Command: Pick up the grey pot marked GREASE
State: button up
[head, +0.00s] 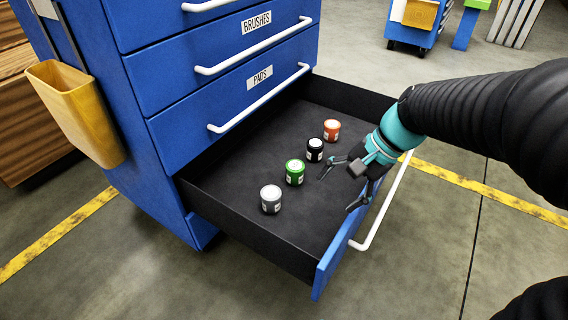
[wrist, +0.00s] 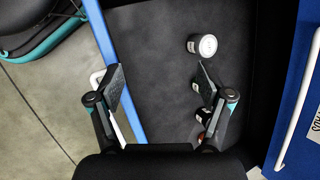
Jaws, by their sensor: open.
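A grey pot (head: 271,199) with a pale lid stands upright in the open drawer, the nearest of a row of pots in the head view. Its marking is too small to read. In the wrist view a pale-lidded grey pot (wrist: 202,46) stands above and beyond the right fingertip, outside the jaws. My gripper (head: 336,193) is open and empty over the drawer, to the right of the pots in the head view. In the wrist view the space between the fingertips (wrist: 161,72) shows only the drawer's front edge and dark floor.
A green pot (head: 295,172), a black pot (head: 315,150) and an orange pot (head: 332,130) stand in line beyond the grey one. Dark walls and the blue drawer front (head: 338,252) with its white handle surround them. Bare drawer floor lies beside the pots.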

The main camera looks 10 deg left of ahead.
jog(key=w+a+f+m+g+y+b, duration=0.2)
jog(key=w+a+f+m+g+y, duration=0.1)
jog(key=w+a+f, duration=0.35)
jog(key=m+g+y+b, duration=0.1)
jog(key=m+y, duration=0.3)
send_near(272, 192)
jog(key=x, duration=0.5)
jog(key=shift+s+a+r, duration=0.2)
jog(key=shift+r, duration=0.1)
jog(key=shift+s+a+f+m, duration=0.1)
jog(key=shift+a+f+m, duration=0.25)
jog(key=shift+a, duration=0.2)
jog(key=shift+f+b+x, duration=0.15)
jog(key=shift+b+x, duration=0.15)
jog(key=shift+x, duration=1.3)
jog(key=shift+f+b+x, duration=0.15)
jog(key=shift+b+x, duration=0.15)
jog(key=shift+x, duration=1.3)
jog(key=shift+d, duration=0.1)
jog(key=c, duration=1.2)
